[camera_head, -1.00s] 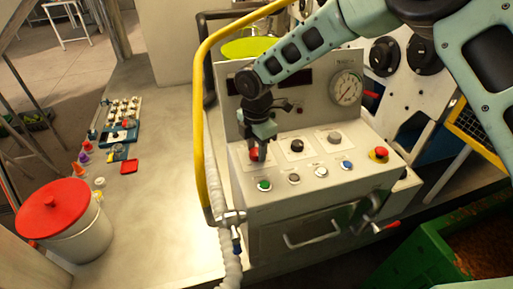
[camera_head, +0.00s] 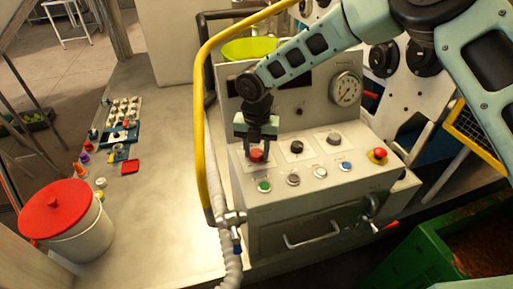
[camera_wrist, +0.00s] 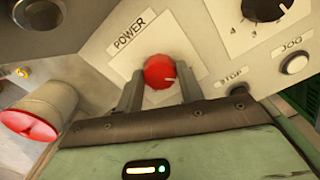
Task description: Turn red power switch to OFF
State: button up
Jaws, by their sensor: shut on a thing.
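The red power switch (camera_head: 256,155) is a round knob on a pale plate at the left of the control panel (camera_head: 317,172). In the wrist view the red knob (camera_wrist: 159,71) sits below the printed word POWER, with a pale pointer line toward its right side. My gripper (camera_head: 257,141) is at the knob from above. In the wrist view its two fingers (camera_wrist: 159,88) stand on either side of the knob and are shut on it.
A black knob (camera_head: 296,147) and a grey knob (camera_head: 333,138) are to the right. Green (camera_head: 264,187), white and blue (camera_head: 345,166) buttons line the front, with a red emergency button (camera_head: 378,154) at right. A yellow rail (camera_head: 201,130) stands close on the left.

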aim_at(256, 152)
jog(key=shift+n, duration=0.4)
jog(key=o, duration=1)
jog(key=shift+r, duration=0.1)
notch_tip(256, 152, up, 17)
jog(key=b, duration=0.4)
jog(key=shift+r+b, duration=0.15)
jog(key=shift+b, duration=0.2)
